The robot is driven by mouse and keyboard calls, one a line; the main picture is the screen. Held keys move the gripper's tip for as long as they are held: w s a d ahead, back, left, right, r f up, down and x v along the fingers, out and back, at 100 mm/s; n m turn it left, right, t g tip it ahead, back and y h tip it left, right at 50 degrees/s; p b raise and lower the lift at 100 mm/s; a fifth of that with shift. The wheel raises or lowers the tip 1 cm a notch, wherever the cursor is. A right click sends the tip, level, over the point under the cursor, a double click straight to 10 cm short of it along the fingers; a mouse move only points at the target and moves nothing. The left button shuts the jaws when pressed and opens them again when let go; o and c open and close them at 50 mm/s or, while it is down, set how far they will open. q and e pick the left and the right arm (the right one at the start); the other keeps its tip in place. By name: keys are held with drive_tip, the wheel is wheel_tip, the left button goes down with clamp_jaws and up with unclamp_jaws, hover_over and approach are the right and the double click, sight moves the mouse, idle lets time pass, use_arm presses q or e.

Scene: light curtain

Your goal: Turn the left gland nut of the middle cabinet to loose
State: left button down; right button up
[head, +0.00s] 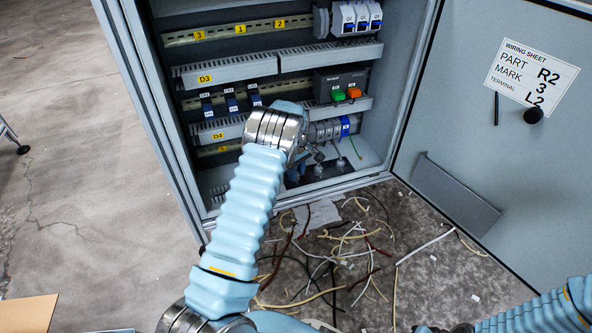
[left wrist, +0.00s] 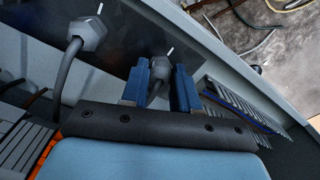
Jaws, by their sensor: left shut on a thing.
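My left arm reaches into the open cabinet (head: 171,120), and its gripper (left wrist: 159,85) is low inside, near the floor of the cabinet. In the left wrist view its two blue fingers are shut on a grey gland nut (left wrist: 157,68), one finger on each side. A short white mark stands out by this nut, slanting up to the right. A second grey gland nut (left wrist: 88,34) with a thick grey cable and its own white mark stands apart to the left. In the head view my arm hides much of the gripped nut. Grey glands (head: 340,164) show just right of the gripper.
The cabinet door (head: 450,110) stands open at right with a wiring sheet (head: 531,75). Rails, slotted ducts (head: 225,70) and terminal blocks (head: 325,131) sit close above my gripper. Loose wire offcuts (head: 340,260) litter the floor. Part of my right arm shows at lower right.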

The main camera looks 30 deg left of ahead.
use_arm(q)
drive_tip(key=shift+n, duration=0.6)
drive_tip(key=c, duration=0.8)
unclamp_jaws()
drive_tip(key=shift+c, duration=0.2)
drive_tip(key=shift+r, duration=0.15)
wheel_tip(320, 180, up, 14)
drive_tip(key=p, duration=0.2)
drive_tip(key=shift+f, duration=0.2)
